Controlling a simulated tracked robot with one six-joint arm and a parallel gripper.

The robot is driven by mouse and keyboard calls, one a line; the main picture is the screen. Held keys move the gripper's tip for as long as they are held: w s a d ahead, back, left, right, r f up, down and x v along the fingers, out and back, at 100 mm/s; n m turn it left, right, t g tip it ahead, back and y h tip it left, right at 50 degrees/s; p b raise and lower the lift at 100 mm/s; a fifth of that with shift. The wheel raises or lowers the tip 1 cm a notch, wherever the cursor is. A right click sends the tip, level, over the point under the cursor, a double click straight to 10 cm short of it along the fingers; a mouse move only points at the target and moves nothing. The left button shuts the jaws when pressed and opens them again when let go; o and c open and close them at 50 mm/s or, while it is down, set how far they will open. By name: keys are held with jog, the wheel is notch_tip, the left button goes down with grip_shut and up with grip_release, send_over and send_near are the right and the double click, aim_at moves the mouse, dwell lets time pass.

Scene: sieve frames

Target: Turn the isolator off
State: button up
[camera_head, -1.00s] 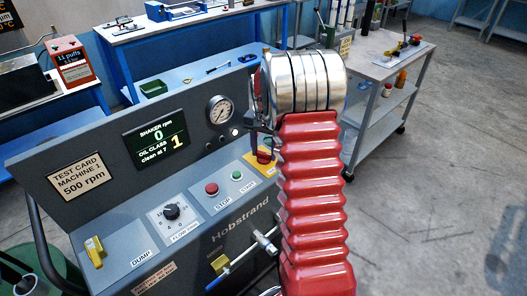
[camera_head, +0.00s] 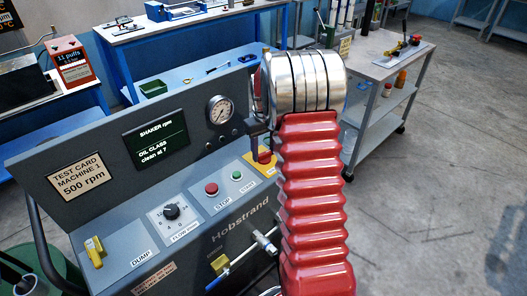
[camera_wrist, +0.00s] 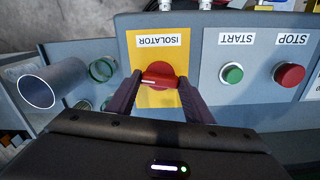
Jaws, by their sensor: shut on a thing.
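The isolator is a red rotary knob (camera_wrist: 158,76) on a yellow plate (camera_wrist: 170,42) labelled ISOLATOR, which appears upside down in the wrist view. My gripper (camera_wrist: 160,88) is shut on the knob, with one dark finger on each side of it. A pale mark shows on the knob's face. In the head view the knob (camera_head: 264,157) sits at the right end of the sloping panel, partly hidden behind my red arm. The display (camera_head: 157,142) shows the words SHAKER rpm and OIL CLASS with no figures beside them.
The red STOP button (camera_wrist: 289,74) and green START button (camera_wrist: 232,73) sit beside the isolator. The panel also bears a black flow knob (camera_head: 171,211) and a yellow DUMP lever (camera_head: 94,251). A gauge (camera_head: 220,110) stands on the upright panel. A grey trolley (camera_head: 385,50) stands behind right.

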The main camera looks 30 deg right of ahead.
aim_at(264, 153)
jog(key=shift+n, duration=1.1)
jog(key=o, duration=1.1)
jog(key=shift+c, duration=0.2)
notch_tip(264, 153, up, 14)
jog(key=shift+f, duration=0.15)
jog(key=shift+w, duration=0.1)
